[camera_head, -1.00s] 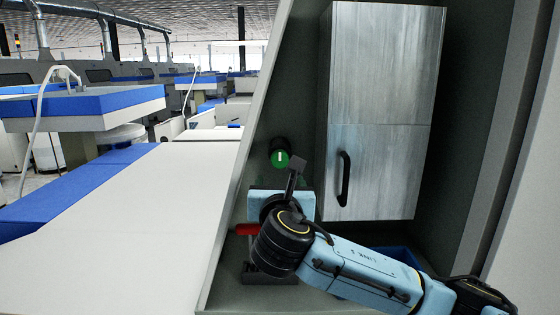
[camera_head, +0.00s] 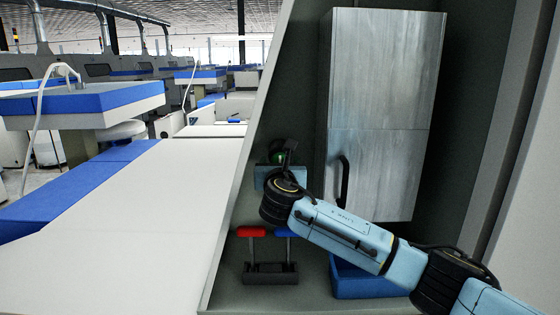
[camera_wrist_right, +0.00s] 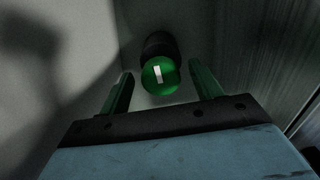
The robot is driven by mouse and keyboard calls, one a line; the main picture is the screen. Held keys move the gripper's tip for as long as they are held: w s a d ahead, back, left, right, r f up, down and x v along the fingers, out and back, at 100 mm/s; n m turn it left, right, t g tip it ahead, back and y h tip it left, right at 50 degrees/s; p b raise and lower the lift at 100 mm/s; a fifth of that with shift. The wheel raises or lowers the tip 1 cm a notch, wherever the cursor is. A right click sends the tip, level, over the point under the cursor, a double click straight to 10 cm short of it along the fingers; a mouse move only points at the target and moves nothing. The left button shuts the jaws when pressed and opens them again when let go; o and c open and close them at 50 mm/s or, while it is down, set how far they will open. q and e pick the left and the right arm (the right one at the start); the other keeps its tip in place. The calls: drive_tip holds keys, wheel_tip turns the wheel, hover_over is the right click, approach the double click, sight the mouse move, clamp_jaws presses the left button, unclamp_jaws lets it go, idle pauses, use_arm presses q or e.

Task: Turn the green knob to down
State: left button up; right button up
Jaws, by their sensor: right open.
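The green knob (camera_wrist_right: 158,76) is round with a white bar mark that stands nearly upright in the right wrist view. It sits on a dark round base on the grey panel. In the head view the knob (camera_head: 278,157) is mostly hidden behind my right gripper (camera_head: 282,152). In the wrist view the two fingers of my right gripper (camera_wrist_right: 160,72) are apart, one on each side of the knob, with gaps visible between them and it. How deep the fingertips reach along the knob is hard to tell. My left gripper is not in view.
A grey cabinet door with a black handle (camera_head: 344,180) is right of the knob. Below are a red-handled lever (camera_head: 251,232) and a blue-handled lever (camera_head: 284,233) on a dark base. A blue bin (camera_head: 355,277) stands lower right. A white table (camera_head: 130,230) lies left.

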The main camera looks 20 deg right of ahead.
drive_tip(key=shift+w, duration=0.25)
drive_tip(key=shift+c, duration=0.4)
drive_tip(key=c, duration=0.9)
drive_tip(key=shift+o, duration=0.2)
